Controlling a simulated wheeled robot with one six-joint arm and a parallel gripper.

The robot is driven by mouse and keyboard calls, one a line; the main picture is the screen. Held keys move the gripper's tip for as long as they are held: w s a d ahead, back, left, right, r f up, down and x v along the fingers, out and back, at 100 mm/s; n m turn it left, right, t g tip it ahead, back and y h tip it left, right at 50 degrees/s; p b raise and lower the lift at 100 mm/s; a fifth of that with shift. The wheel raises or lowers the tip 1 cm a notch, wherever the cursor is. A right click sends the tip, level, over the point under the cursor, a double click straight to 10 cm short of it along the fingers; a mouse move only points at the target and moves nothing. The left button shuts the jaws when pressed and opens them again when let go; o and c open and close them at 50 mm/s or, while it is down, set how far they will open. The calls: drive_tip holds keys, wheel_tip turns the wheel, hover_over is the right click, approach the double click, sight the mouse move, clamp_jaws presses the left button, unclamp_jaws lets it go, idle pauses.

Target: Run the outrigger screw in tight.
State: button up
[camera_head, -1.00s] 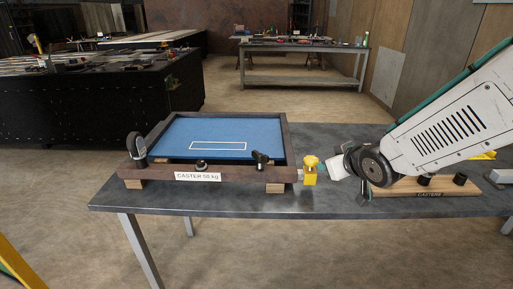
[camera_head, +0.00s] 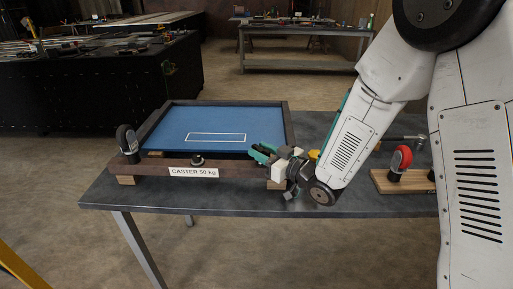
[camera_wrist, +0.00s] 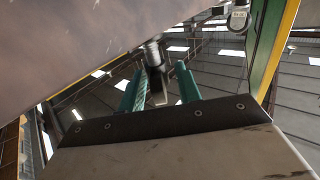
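My gripper (camera_head: 258,152), with teal fingers, is at the right front corner of the blue-panelled frame (camera_head: 160,170). It hides the black-handled fitting there. In the wrist view the two teal fingers (camera_wrist: 158,80) stand apart. A metallic shaft (camera_wrist: 154,55) comes from a brown surface between their tips, with a pale block-like end below it. A gap shows beside the right finger. I cannot tell whether this is the outrigger screw. A yellow part (camera_head: 313,154), perhaps the screw's knob or block, shows only in a sliver behind my wrist.
The frame rests on wooden blocks on a dark metal table (camera_head: 240,200). A black caster (camera_head: 128,140) stands at its left corner. The table's front left is clear.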

drive_tip(key=shift+x, duration=1.25)
clamp_jaws()
